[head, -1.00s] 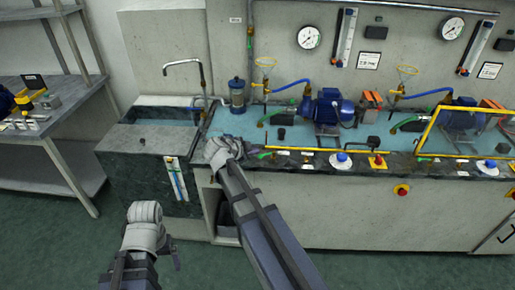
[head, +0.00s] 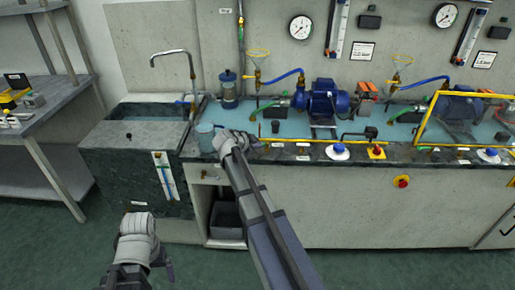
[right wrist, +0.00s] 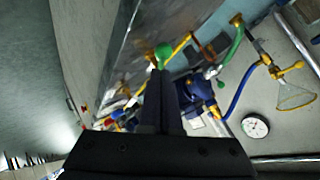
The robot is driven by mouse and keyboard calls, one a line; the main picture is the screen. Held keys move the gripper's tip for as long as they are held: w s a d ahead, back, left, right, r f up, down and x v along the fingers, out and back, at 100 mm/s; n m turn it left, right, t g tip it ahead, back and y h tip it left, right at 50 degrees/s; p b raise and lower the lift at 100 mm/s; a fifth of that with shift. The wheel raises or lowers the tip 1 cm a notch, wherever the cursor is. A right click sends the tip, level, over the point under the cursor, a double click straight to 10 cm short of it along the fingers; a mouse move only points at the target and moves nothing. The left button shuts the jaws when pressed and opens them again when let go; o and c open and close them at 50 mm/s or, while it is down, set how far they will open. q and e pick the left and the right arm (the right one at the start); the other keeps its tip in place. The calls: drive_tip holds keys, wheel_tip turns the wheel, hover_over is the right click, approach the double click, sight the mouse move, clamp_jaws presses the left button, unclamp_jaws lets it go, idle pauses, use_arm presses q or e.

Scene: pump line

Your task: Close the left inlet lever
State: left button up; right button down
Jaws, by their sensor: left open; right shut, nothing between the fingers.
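A green-ended lever (right wrist: 163,52) shows in the right wrist view right at the tips of my right gripper (right wrist: 160,78). The fingers are shut with nothing between them, and I cannot tell whether they touch it. In the head view my right gripper (head: 240,142) is over the bench's front edge by the left end of the yellow pipe (head: 305,142), and hides most of that lever. My left gripper (head: 138,228) is open and empty, low in front of the sink cabinet, away from the bench. How far the lever is turned cannot be told.
A clear cup (head: 205,137) stands just left of my right gripper. The sink (head: 150,133) is at the left. The floor in front is clear.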

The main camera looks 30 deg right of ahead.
drive_tip(key=shift+w+f, duration=0.15)
drive_tip(key=shift+w, duration=0.1)
idle(0.3)
drive_tip(key=shift+w+m+g, duration=0.15)
drive_tip(key=shift+m+g, duration=0.15)
drive_tip(key=shift+g, duration=0.1)
drive_tip(key=shift+w+a+m+g+h, duration=0.15)
drive_tip(key=shift+w+m+g+h, duration=0.15)
drive_tip(key=shift+m+g, duration=0.15)
drive_tip(key=shift+w+m+g, duration=0.35)
drive_tip(key=shift+m+g, duration=0.1)
drive_tip(key=shift+m, duration=0.2)
drive_tip(key=shift+w+m+g+h, duration=0.3)
drive_tip(key=shift+w+m+g, duration=0.2)
drive_tip(key=shift+m+g, duration=0.4)
drive_tip(key=shift+w, duration=0.25)
drive_tip(key=shift+s, duration=0.1)
drive_tip(key=shift+s+d, duration=0.35)
drive_tip(key=shift+s, duration=0.3)
